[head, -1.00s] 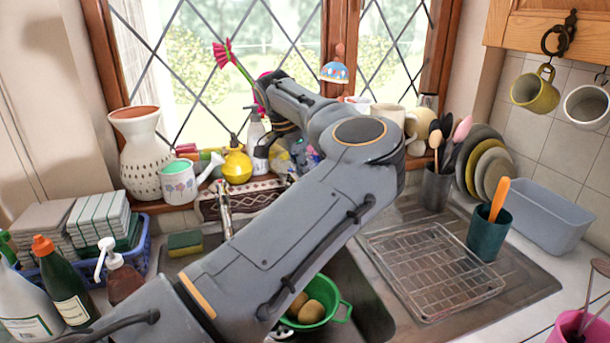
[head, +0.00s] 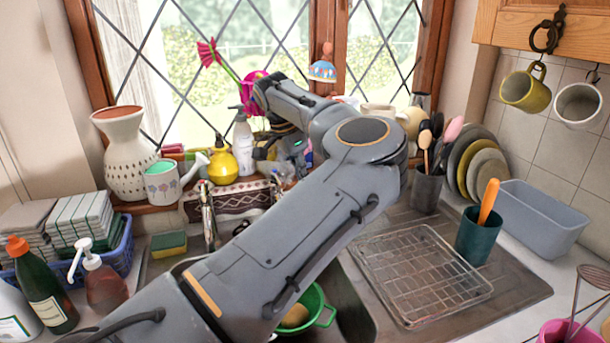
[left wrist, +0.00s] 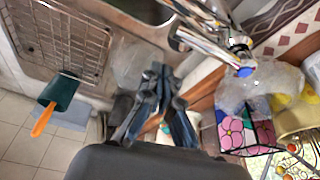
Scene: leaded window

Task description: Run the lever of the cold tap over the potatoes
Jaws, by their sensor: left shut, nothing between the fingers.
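The chrome tap (head: 208,215) stands behind the sink, partly hidden by my left arm in the head view. In the left wrist view its chrome body (left wrist: 205,35) crosses the top, with a blue-marked cold lever end (left wrist: 246,70) to the right of my fingers. My left gripper (left wrist: 161,72) is shut and empty. It is apart from the blue mark in the picture; the depth between them is hard to judge. A potato (head: 294,316) lies in the green colander (head: 318,302) in the sink, partly covered by my arm. My right gripper is out of view.
The windowsill behind holds a yellow sprayer (head: 222,165), a white spray bottle (head: 243,145) and a patterned vase (head: 124,155). A wire rack (head: 420,275) lies on the drainer at right, beside a teal utensil pot (head: 478,238). A sponge (head: 169,244) sits left of the tap.

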